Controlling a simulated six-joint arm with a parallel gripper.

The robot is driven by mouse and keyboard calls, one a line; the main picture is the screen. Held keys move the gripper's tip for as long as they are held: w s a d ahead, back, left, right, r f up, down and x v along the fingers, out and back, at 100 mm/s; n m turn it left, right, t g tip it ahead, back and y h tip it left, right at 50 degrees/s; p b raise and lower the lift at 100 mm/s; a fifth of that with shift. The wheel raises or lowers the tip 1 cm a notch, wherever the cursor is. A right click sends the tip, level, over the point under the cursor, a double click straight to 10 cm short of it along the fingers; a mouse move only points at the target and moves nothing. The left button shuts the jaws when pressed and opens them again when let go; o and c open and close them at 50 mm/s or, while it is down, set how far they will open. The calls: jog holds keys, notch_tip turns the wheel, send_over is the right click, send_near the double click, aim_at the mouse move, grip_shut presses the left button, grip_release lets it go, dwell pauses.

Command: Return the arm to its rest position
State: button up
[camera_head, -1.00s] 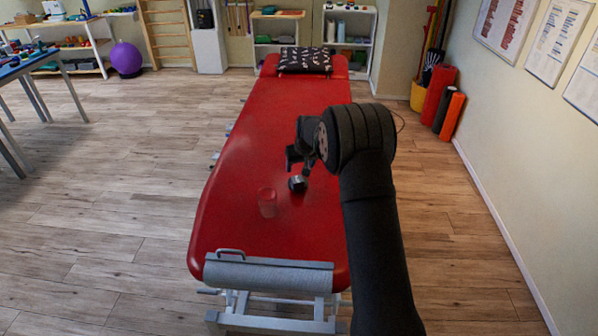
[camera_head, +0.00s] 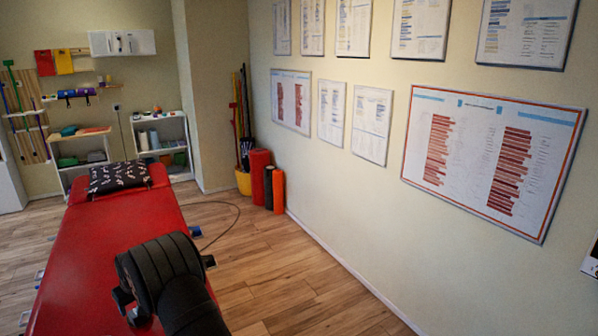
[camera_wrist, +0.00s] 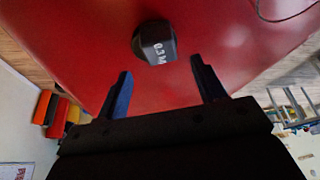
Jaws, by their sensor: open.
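My arm (camera_head: 165,280) shows at the bottom of the head view, over the red treatment table (camera_head: 110,235). The arm's upper joint hides most of the gripper there. In the wrist view my gripper (camera_wrist: 161,78) is open, with two dark fingers apart and nothing between them. Past the fingertips, a small black object marked "0.3 M" (camera_wrist: 157,44) is on the red tabletop (camera_wrist: 85,30), apart from the fingers.
A dark patterned pillow (camera_head: 118,177) lies at the table's far end. Red, black and orange rolls (camera_head: 268,185) stand by the right wall, beside a yellow bucket (camera_head: 243,182). Shelves (camera_head: 160,140) stand at the back. Floor right of the table (camera_head: 300,280) is clear.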

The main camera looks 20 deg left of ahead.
aim_at(135, 310)
jog(key=x, duration=0.6)
jog(key=shift+a+f, duration=0.2)
jog(key=shift+f, duration=0.1)
jog(key=shift+r, duration=1.35)
